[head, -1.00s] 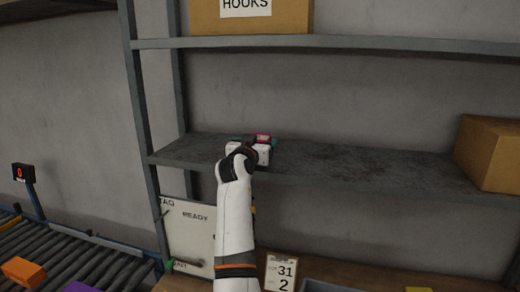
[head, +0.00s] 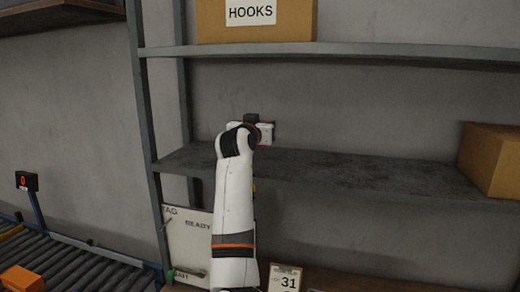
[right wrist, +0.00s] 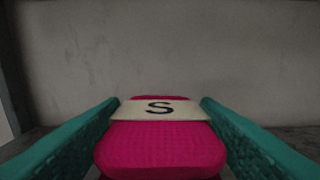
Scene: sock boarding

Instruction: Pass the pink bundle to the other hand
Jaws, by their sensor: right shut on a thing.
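The pink bundle (right wrist: 160,148) has a cream band marked "S" around it and fills the middle of the right wrist view. My right gripper (right wrist: 160,104) is shut on it, with one teal finger along each side. In the head view my right gripper (head: 252,122) is above the grey shelf board, facing the back wall. The gripper body hides nearly all of the bundle there. My left gripper is not in view.
The shelf board (head: 350,172) is bare around my arm, with a cardboard box (head: 490,160) at its right end. A box marked "HOOKS" (head: 255,22) sits on the shelf above. A steel post (head: 142,110) stands left, beyond it a roller conveyor (head: 75,265).

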